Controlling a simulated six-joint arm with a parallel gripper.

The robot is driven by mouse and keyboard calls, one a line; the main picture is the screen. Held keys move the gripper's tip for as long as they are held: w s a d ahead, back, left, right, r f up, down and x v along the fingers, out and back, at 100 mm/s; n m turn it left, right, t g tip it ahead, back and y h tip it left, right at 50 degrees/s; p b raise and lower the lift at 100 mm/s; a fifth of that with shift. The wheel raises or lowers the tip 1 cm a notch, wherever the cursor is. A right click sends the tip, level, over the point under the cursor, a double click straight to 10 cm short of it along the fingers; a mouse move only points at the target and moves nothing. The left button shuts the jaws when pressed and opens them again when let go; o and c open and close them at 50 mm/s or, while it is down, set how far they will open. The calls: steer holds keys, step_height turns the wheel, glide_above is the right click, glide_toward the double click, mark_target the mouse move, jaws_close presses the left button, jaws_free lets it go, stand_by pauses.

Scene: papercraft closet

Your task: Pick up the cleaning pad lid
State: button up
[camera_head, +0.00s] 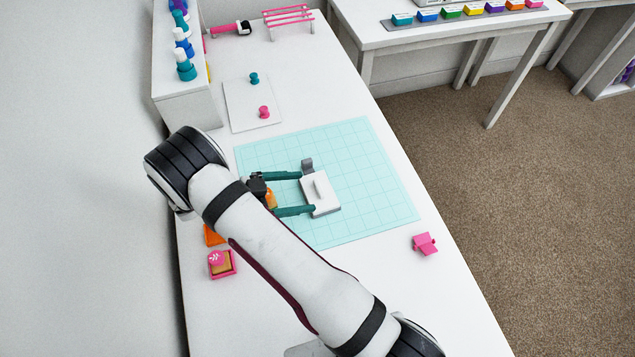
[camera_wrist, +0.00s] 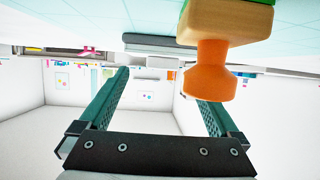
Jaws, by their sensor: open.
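The cleaning pad has a white lid (camera_head: 322,187) with a raised handle, on a grey base, lying on the teal cutting mat (camera_head: 375,180). A grey upright tab (camera_head: 307,164) stands at its far edge. In the wrist view, where the scene appears upside down, the pad's grey and white body (camera_wrist: 150,47) is ahead between the fingers. My gripper (camera_head: 305,193) is open, its two teal fingers pointing right with tips close to the pad's left side. I cannot tell whether they touch it. Nothing is gripped.
A stamp with an orange handle (camera_wrist: 210,80) stands close to my fingers, partly hidden in the head view. A pink box (camera_head: 222,264) and an orange piece (camera_head: 213,236) lie nearer left. A pink item (camera_head: 425,244) sits near the right edge. The mat's right half is clear.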

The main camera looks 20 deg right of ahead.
mark_target(316, 188)
steer(key=x, duration=0.4)
steer(key=shift+w+d, duration=0.15)
steer(key=shift+w, duration=0.05)
steer(key=shift+r, duration=0.1)
steer(key=c, duration=1.4)
